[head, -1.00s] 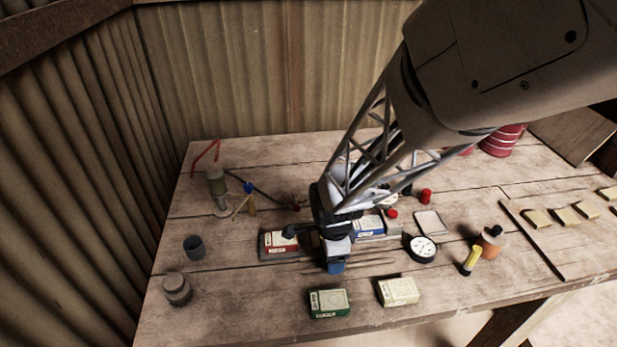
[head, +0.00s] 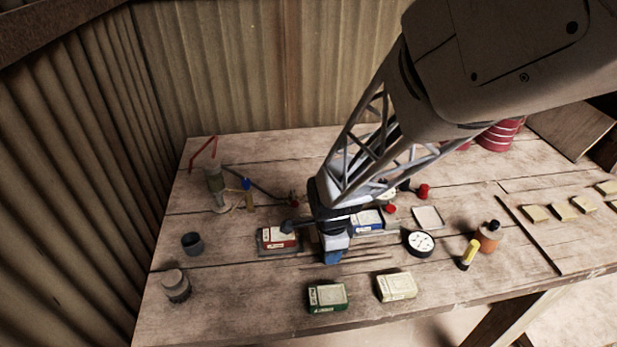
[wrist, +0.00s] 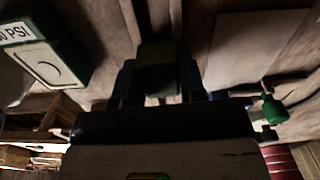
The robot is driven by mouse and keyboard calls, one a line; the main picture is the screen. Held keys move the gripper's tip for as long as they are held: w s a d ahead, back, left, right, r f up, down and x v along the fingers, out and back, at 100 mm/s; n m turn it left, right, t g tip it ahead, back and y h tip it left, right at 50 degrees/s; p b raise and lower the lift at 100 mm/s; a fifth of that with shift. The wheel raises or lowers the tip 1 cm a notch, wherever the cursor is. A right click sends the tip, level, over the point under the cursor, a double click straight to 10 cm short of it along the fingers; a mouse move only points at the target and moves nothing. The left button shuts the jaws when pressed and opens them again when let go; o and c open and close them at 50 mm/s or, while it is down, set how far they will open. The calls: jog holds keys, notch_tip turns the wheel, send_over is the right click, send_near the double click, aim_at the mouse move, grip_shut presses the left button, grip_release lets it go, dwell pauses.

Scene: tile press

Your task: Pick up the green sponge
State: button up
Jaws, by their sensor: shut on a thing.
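My gripper (head: 334,257) points down just above or at the table, between the red-labelled box and the blue-labelled box, with its blue fingers low. In the wrist view the two blue fingers of my gripper (wrist: 158,85) are shut on a dark greenish block, which I take to be the green sponge (wrist: 156,68). The picture is dim, so its colour and lower edge are hard to make out. In the head view the sponge is hidden by the gripper. I cannot tell whether it touches the table.
A green box (head: 327,296) and a cream box (head: 396,286) lie in front of my gripper. The red-labelled box (head: 278,240) is close left; the blue-labelled box (head: 367,221) and a round gauge (head: 420,242) are right. Thin rods (head: 365,261) lie close by.

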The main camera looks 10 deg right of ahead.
jog(key=shift+r, duration=0.45)
jog(key=r, duration=0.2)
jog(key=shift+s+r, duration=0.2)
jog(key=shift+r, duration=0.1)
jog(key=s, duration=0.5)
jog(key=s+d+r, duration=0.1)
jog(key=s, duration=0.4)
jog(key=s+d, duration=0.1)
jog(key=s, duration=0.4)
jog(key=shift+s+r, duration=0.15)
jog(key=shift+s, duration=0.1)
